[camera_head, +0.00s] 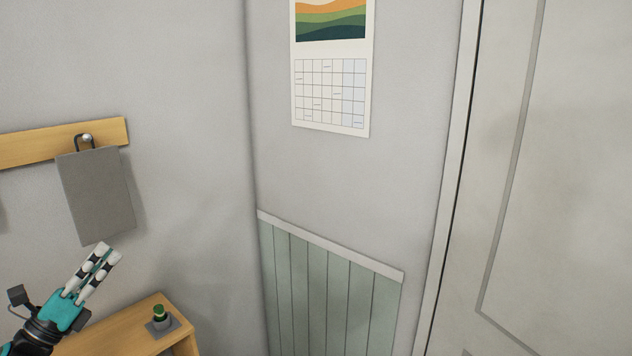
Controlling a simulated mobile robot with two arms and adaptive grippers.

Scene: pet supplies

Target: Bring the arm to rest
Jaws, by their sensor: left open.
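My left gripper (108,251) comes in at the lower left, a teal and black body with white and black fingers pointing up and to the right. The fingers are slightly apart with nothing visible between them. Its tips are just below the lower edge of a grey hanging panel (97,195); I cannot tell whether they are in front of it or touching. My right gripper is not in view.
The grey panel hangs from a knob on a wooden wall rail (30,146). Below stands a wooden cabinet (133,330) with a small dark green object (159,313) on a grey square. A calendar (331,85), green wainscot (325,290) and door (560,190) are to the right.

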